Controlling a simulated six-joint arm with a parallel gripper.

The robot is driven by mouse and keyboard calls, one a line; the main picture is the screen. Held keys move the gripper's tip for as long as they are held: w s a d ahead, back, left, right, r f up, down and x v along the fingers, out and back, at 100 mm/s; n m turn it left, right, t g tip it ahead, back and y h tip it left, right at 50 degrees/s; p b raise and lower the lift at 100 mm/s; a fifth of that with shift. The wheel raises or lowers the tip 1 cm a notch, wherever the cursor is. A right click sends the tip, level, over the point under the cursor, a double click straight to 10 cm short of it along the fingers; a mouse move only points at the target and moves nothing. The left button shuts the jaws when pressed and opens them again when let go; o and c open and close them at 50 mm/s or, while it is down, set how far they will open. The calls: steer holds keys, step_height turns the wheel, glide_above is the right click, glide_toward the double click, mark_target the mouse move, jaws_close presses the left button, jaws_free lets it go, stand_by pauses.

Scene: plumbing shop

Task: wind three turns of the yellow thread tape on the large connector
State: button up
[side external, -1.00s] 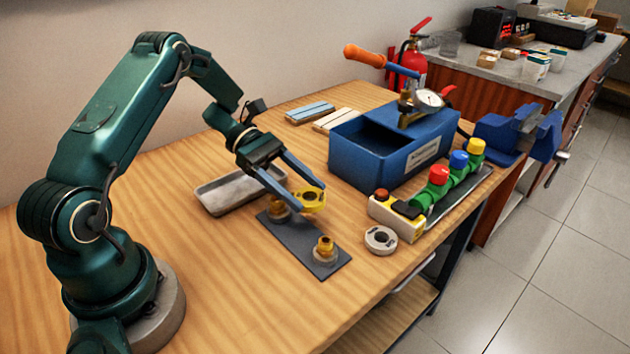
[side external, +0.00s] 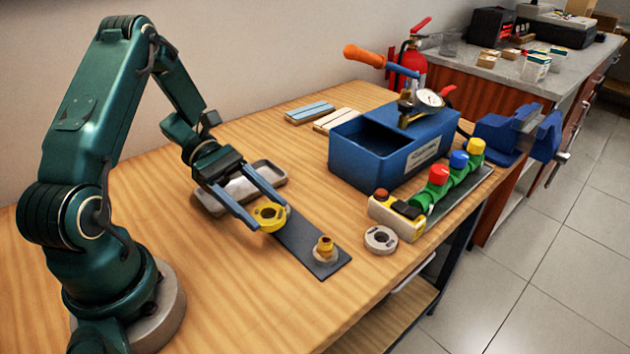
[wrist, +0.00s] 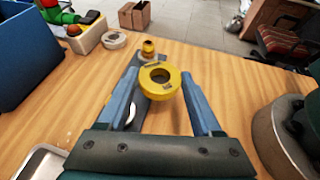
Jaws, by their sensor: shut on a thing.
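My gripper (side external: 271,216) is shut on the roll of yellow thread tape (side external: 270,224), which sits between the fingertips with its hole facing up. The wrist view also shows the yellow roll (wrist: 160,94) between both fingers. A brass connector on a pale round base (side external: 325,250) stands upright at the near right end of the dark mat (side external: 298,240); it also shows in the wrist view (wrist: 148,48), beyond the roll. The second connector, at the mat's other end, is mostly hidden by my gripper and the roll. I cannot tell which connector is larger.
A white roll (side external: 380,240) lies right of the mat, beside a button box (side external: 396,217). A blue toolbox (side external: 385,160) and colored-capped green valves (side external: 452,172) stand behind. A metal tray (side external: 240,188) lies behind my gripper. The table front is clear.

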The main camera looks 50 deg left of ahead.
steer(key=shift+s+a, duration=0.3)
steer(key=shift+s, duration=0.05)
steer(key=shift+s+a, duration=0.25)
steer(key=shift+a, duration=0.5)
steer(key=shift+s+a, duration=0.25)
steer(key=shift+a, duration=0.45)
